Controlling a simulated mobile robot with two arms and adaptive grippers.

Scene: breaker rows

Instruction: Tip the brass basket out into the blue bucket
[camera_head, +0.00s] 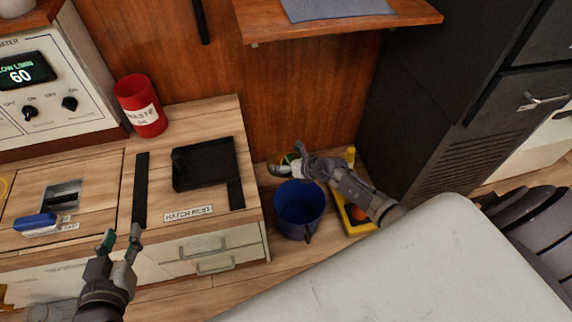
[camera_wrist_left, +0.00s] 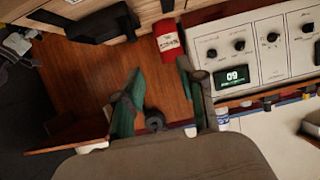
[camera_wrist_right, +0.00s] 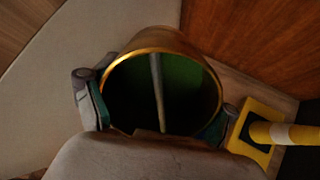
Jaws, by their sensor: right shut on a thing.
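The brass basket (camera_head: 280,168) is small and partly hidden by my right gripper in the head view. It is up behind the blue bucket's rear rim. My right gripper (camera_head: 296,158) is shut on it. In the right wrist view the basket's round brass rim (camera_wrist_right: 150,52) lies between the fingers (camera_wrist_right: 155,115), with a dark green inside and a thin bar across the mouth. Its contents cannot be made out. The blue bucket (camera_head: 299,212) stands upright on the wood floor, its mouth open. My left gripper (camera_head: 122,238) is open and empty in front of the counter.
A wooden counter (camera_head: 110,215) with a black tray (camera_head: 203,164) and a red waste can (camera_head: 141,106) is left of the bucket. A yellow holder (camera_head: 358,224) stands close on the bucket's right. A dark cabinet (camera_head: 425,110) and a pale surface (camera_head: 400,275) bound the right and front.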

